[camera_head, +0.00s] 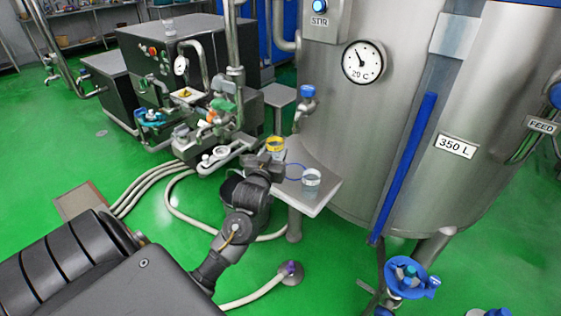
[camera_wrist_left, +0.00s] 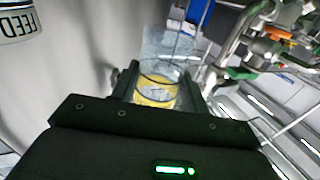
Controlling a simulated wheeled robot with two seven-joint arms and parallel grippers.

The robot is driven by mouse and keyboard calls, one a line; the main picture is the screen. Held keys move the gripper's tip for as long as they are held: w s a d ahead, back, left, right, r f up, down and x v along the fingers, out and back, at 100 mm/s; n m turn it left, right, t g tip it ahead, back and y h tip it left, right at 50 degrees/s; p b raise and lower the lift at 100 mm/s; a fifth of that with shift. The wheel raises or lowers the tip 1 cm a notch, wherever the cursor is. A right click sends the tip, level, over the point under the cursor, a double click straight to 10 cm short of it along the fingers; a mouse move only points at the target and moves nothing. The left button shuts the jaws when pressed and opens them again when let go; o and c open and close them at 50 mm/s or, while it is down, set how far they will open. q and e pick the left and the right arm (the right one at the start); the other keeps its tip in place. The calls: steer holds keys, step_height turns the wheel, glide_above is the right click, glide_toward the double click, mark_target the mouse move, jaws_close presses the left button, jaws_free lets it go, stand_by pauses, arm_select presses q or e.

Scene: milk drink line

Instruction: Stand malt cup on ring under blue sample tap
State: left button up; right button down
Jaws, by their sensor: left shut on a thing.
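A clear cup with a yellow band (camera_head: 276,146), seemingly the malt cup, is between the fingers of my left gripper (camera_head: 272,157). The left wrist view shows the cup (camera_wrist_left: 156,88) upright between both fingers of the gripper (camera_wrist_left: 160,92), which is shut on it. A blue ring (camera_head: 303,167) lies on the small grey shelf (camera_head: 312,204), partly hidden by my gripper. The cup is at the shelf's back left, left of the ring; I cannot tell its height above the shelf. The blue sample tap (camera_head: 307,93) sticks out from the tank above the shelf. My right gripper is not in view.
The big steel tank (camera_head: 340,130) rises close behind the shelf. A machine with pipes and valves (camera_head: 215,120) is to the left, with hoses on the green floor.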

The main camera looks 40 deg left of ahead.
arm_select(q)
steer(key=s+r, duration=0.6)
steer(key=s, duration=0.5)
steer(key=w+d+f+m+h, duration=0.1)
steer(key=d+m+h, duration=0.1)
steer(key=d, duration=0.9)
steer(key=w+d+f+m+t+h, duration=0.1)
steer(key=d+h, duration=0.4)
steer(key=d, duration=0.7)
steer(key=shift+w+d+f+m+t, duration=0.3)
steer(key=shift+f+m, duration=0.05)
steer(key=shift+m, duration=0.55)
